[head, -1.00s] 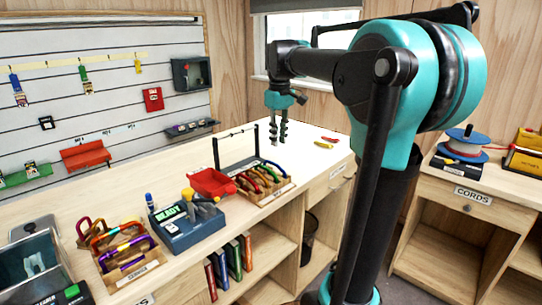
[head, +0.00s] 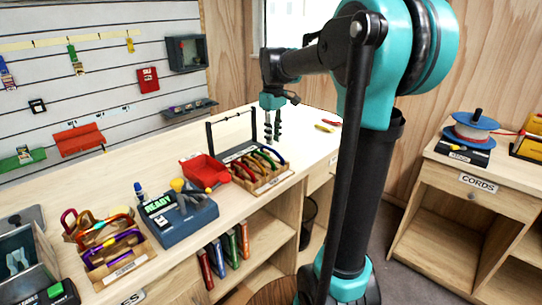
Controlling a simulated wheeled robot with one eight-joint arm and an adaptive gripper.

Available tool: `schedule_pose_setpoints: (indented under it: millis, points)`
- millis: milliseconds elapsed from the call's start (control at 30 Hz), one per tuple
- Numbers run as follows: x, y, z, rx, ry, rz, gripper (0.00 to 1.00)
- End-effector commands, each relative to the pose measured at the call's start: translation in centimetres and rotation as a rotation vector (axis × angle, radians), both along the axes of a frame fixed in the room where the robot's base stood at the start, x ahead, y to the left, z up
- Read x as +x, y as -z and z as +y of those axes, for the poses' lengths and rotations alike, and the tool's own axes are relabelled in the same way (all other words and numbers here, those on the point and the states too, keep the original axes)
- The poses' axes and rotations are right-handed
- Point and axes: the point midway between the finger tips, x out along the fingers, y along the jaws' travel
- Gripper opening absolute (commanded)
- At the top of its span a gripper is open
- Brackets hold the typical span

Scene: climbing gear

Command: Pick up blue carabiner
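A wooden rack (head: 272,184) on the long bench holds several coloured carabiners. A blue carabiner (head: 275,152) appears at its back right end, small in the head view and partly overlapped by its neighbours. My gripper (head: 272,138) points down just behind and above that end of the rack. Its two dark fingers are apart with a narrow gap and nothing visible between them. I cannot tell its exact height over the bench.
A black upright frame (head: 209,137) stands behind the rack. Another carabiner rack (head: 122,268) is farther left. Small yellow and red items (head: 323,128) lie right of the gripper.

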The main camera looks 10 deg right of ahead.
Motion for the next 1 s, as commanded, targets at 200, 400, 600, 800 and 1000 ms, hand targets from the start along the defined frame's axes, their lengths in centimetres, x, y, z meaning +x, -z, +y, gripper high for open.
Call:
schedule_pose_setpoints:
  millis: [200, 400, 600, 800, 1000]
  points:
    - [0.0, 1.4, 0.0, 0.000, 0.000, 0.000, 0.21]
    - [-0.2, 4.1, 0.3, 0.000, -0.001, 0.000, 0.21]
    - [-0.2, 5.9, 0.2, 0.000, 0.000, 0.000, 0.21]
    - [-0.2, 6.1, 0.2, 0.000, 0.000, 0.000, 0.21]
    - [-0.2, 6.0, 0.2, 0.000, 0.000, 0.000, 0.01]
